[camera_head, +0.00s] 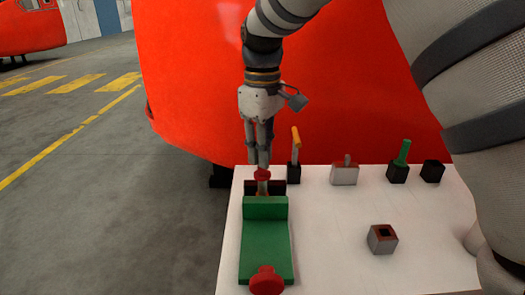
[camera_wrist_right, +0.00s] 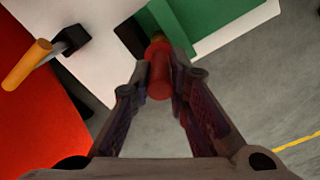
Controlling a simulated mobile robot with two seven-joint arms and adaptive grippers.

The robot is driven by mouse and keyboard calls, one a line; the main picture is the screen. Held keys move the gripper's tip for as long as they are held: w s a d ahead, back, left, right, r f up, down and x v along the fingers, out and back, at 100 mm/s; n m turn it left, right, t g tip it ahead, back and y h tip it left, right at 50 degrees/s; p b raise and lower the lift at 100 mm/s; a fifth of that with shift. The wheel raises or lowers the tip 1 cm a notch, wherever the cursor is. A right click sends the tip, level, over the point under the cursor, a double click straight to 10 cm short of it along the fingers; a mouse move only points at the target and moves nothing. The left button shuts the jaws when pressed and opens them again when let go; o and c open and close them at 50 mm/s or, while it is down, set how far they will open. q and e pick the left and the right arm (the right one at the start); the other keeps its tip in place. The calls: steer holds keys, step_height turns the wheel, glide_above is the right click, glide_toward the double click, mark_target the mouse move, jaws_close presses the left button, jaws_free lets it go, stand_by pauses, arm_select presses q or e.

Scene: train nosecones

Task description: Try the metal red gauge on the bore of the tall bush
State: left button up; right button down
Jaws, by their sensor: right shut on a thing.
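My right gripper (camera_head: 262,165) points down above the back of the green fixture and is shut on the red handle of the gauge (camera_head: 262,175). Below the handle a light metal part runs down behind the green upright plate (camera_head: 265,207). A dark brown block (camera_head: 279,187) shows there, partly hidden by the plate. I cannot tell whether this is the tall bush, or whether the gauge is in its bore. My left gripper is out of view.
On the white table (camera_head: 330,265) stand an orange-handled piece in a black holder (camera_head: 295,150), a grey block with a pin (camera_head: 345,173), a green-handled piece (camera_head: 402,153), a black holder (camera_head: 432,171) and a square-holed block (camera_head: 382,240). A red knob (camera_head: 267,280) fronts the fixture.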

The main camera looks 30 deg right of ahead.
steer(key=shift+r, duration=2.8)
